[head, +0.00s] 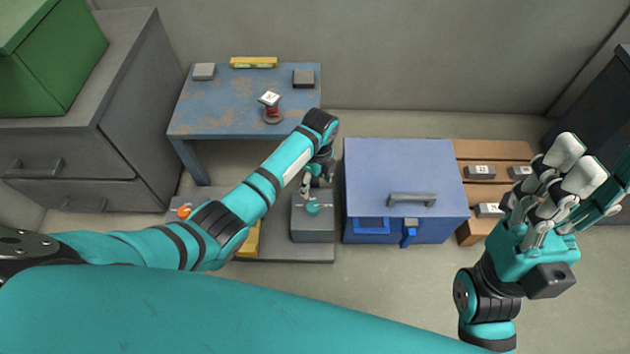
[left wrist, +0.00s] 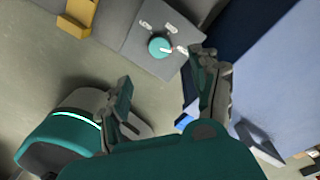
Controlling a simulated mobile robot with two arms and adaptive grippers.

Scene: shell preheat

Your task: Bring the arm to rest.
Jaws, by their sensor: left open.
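My left arm reaches in from the left in the head view, and its gripper (head: 318,182) is over the grey control box (head: 313,232) with the round teal knob (head: 312,209). In the left wrist view the two fingers of this gripper (left wrist: 165,72) are spread wide with nothing between them.
A blue metal box (head: 400,170) with a handle and latch stands right of the control box. Brown shelving (head: 495,150) with grey blocks is beyond it. A worn blue table (head: 220,108) holds small items behind. A grey cabinet (head: 60,140) carries a green box (head: 60,65).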

